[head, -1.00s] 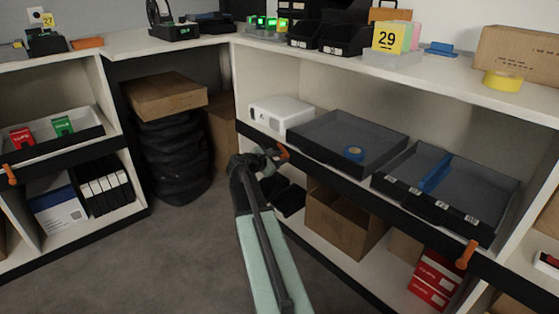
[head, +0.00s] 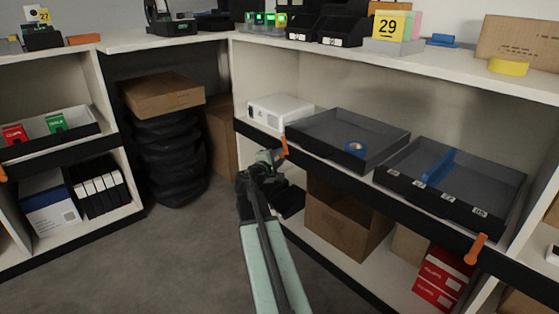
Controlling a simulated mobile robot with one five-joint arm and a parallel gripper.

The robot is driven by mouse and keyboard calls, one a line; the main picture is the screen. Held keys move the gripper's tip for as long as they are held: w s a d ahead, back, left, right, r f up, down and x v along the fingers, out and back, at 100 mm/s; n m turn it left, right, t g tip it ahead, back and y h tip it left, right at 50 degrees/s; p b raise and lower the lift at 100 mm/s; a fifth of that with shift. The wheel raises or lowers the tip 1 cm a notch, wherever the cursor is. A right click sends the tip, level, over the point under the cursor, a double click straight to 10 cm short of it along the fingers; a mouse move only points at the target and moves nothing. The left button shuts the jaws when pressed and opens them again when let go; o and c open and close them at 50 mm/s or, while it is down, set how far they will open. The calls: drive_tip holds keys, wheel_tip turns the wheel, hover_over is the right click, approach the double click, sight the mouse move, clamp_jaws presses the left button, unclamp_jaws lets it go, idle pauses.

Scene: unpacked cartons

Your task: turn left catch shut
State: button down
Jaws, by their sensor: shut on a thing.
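The left catch (head: 284,146) is a small orange lever on the black front rail of the right-hand shelf unit, below the white box. It stands nearly upright in the picture. My gripper (head: 273,158) is at the catch and shut on it; its fingertips are small and partly hidden, so the exact hold is hard to see. A second orange catch (head: 477,250) sits on the same rail farther right, slightly tilted, with nothing touching it.
A dark tray with blue tape (head: 314,138) and a divided tray (head: 405,187) stand on the shelf above the rail. The grey floor (head: 185,255) at left is clear.

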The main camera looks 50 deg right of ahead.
drive_tip(key=shift+m, duration=0.3)
idle(0.4)
drive_tip(key=c, duration=1.2)
unclamp_jaws()
drive_tip(key=v, duration=0.7)
drive_tip(key=shift+s+a, duration=0.1)
drive_tip(key=shift+a, duration=0.3)
